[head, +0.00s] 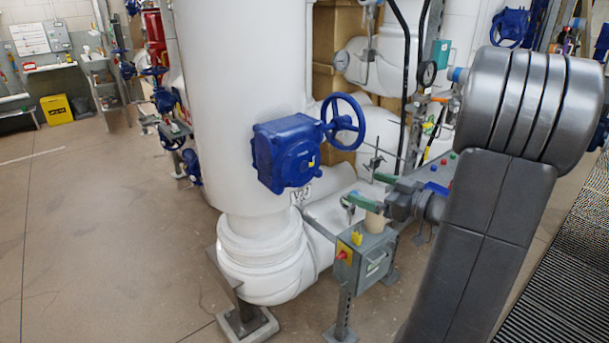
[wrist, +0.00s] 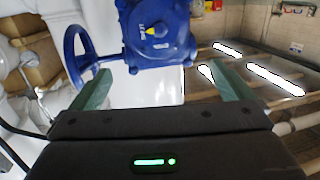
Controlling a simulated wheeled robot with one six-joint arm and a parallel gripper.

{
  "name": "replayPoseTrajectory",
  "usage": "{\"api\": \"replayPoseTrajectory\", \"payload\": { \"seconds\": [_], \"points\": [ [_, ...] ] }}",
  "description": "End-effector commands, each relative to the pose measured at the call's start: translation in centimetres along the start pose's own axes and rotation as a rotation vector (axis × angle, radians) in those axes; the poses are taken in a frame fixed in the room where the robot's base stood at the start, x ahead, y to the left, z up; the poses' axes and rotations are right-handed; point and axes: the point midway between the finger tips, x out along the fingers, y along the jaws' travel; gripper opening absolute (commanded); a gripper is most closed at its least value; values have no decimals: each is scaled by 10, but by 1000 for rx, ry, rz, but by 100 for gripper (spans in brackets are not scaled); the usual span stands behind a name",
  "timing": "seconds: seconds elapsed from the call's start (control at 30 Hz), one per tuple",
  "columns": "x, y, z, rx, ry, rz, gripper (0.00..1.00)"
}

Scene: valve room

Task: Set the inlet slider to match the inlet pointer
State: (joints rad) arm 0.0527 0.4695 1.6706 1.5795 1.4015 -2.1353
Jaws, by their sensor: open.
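My gripper (head: 364,188) is open, its two green fingers apart above a grey box on a stand (head: 372,262). In the wrist view my gripper (wrist: 162,70) shows nothing between its fingers. A blue valve gearbox (head: 286,153) with a small yellow pointer mark (head: 312,161) is left of the gripper. The gearbox (wrist: 158,38) and the yellow mark (wrist: 159,30) also show beyond the fingers in the wrist view.
A blue handwheel (head: 344,121) sticks out right of the gearbox, behind the gripper. A large white pipe (head: 240,100) stands at left. A red-and-yellow switch (head: 343,253) is on the box's side. A console with coloured buttons (head: 440,172) is behind my arm. The left floor is clear.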

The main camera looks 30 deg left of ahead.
Motion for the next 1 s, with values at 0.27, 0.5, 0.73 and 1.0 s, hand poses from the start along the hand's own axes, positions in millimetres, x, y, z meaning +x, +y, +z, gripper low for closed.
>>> {"api": "replayPoseTrajectory", "payload": {
  "seconds": [0.27, 0.5, 0.73, 1.0],
  "points": [
    [-42, 1, 3, -1, 0, 2, 100],
    [-52, 0, 0, 1, -1, 0, 100],
    [-52, 0, 0, 1, -1, -1, 100],
    [-33, 0, -4, 4, 0, -4, 100]
  ]
}}
